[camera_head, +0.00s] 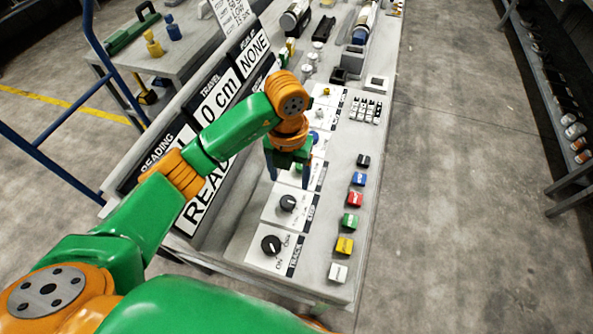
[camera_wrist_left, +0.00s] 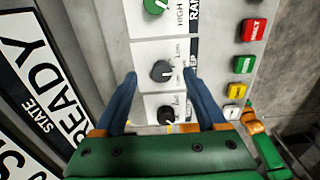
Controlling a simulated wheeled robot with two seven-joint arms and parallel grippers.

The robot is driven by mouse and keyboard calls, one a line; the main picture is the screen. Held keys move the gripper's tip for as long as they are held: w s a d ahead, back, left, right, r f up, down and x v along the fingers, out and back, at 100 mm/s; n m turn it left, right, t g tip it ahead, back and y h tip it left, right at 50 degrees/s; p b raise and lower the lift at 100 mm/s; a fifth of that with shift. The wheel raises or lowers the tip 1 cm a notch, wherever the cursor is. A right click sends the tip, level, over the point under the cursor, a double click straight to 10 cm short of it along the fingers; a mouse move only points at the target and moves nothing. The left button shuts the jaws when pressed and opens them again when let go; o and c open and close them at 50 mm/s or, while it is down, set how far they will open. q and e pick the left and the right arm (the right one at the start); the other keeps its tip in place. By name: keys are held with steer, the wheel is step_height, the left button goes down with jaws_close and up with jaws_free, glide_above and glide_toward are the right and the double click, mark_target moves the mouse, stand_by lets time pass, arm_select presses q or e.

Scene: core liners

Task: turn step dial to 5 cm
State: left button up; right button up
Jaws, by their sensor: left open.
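A black dial (camera_head: 288,203) sits on a white plate of the sloping console; its label is too small to read surely but looks like STEP. In the left wrist view a black dial (camera_wrist_left: 162,71) shows between my fingertips, its label partly covered by a finger. My left gripper (camera_head: 289,177) is open and empty, pointing down above the dial row; I cannot tell its exact height. A second black dial (camera_head: 271,245), labelled TRACK, is nearer the front. A green dial (camera_wrist_left: 155,5) shows at the top of the wrist view.
Colored buttons, such as the green one (camera_head: 350,222), line the console's right side. A display (camera_head: 218,97) on the left reads 0 cm, with READY and NONE on neighbouring panels. A keypad (camera_head: 366,110) and several items stand farther back.

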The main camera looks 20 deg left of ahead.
mark_target(287, 201)
arm_select(q)
steer(key=s+f+p, duration=0.1)
steer(key=s+f, duration=0.2)
steer(key=shift+f, duration=1.25)
steer(key=shift+w+f, duration=0.3)
steer(key=shift+w, duration=0.15)
steer(key=shift+s+r, duration=0.1)
steer(key=shift+s, duration=0.1)
steer(key=c, duration=0.9)
jaws_close()
arm_select(e)
steer(key=shift+s+r, duration=0.75)
steer(key=shift+s, duration=0.35)
